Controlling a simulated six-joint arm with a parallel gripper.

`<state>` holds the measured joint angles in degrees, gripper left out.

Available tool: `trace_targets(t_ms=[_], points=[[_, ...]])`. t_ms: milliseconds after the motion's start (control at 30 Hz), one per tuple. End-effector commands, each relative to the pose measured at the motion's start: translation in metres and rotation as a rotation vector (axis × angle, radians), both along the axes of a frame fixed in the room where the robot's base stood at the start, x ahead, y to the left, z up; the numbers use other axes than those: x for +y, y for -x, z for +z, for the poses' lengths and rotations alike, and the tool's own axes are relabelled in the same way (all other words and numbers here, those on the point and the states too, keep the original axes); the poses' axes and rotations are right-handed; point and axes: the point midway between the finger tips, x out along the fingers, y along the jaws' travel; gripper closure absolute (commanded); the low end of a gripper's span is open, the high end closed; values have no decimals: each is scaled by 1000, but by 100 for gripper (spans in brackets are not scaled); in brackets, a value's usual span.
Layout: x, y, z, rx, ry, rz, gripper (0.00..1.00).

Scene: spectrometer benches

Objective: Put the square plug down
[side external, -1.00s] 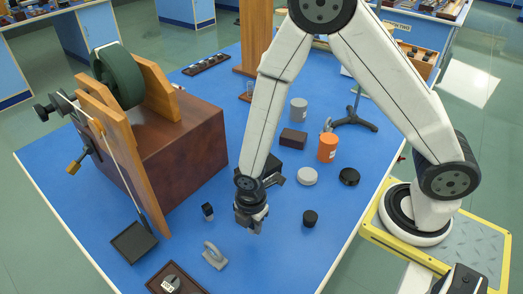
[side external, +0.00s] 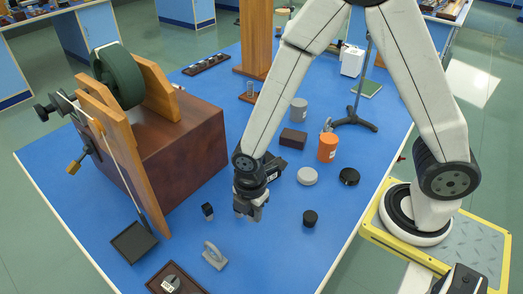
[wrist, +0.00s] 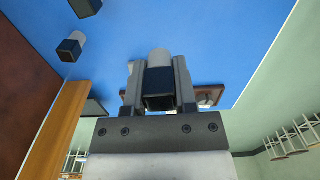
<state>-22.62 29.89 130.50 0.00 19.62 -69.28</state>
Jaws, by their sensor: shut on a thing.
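My gripper (wrist: 159,92) is shut on the square plug (wrist: 158,80), a dark square block with a pale grey round end, gripped between both fingers in the wrist view. In the side view my gripper (side external: 248,212) is above the blue table, pointing down, and the plug in it is too small and covered to make out. A similar small dark block with a pale end (side external: 207,211) stands on the table just left of my gripper. It also seems to show at the upper left of the wrist view (wrist: 70,46).
The big wooden box (side external: 160,150) with a green wheel stands left. A grey handled block (side external: 214,255), a dark tray (side external: 155,272) and a black tray (side external: 120,255) lie in front. A black round piece (side external: 310,218) stands right. Bare blue table lies between them.

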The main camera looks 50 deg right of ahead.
Motion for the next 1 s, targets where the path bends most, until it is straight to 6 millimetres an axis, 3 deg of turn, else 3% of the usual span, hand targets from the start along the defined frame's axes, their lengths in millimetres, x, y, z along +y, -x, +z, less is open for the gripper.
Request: trace_targets(t_ms=[333,567,767,1000], points=[[-1,-3,0,-1,0,-2,100],[-15,-22,5,-2,-1,-9,100],[-44,-55,15,-2,0,-18,100],[-99,-97,33,-3,0,-29,100]])
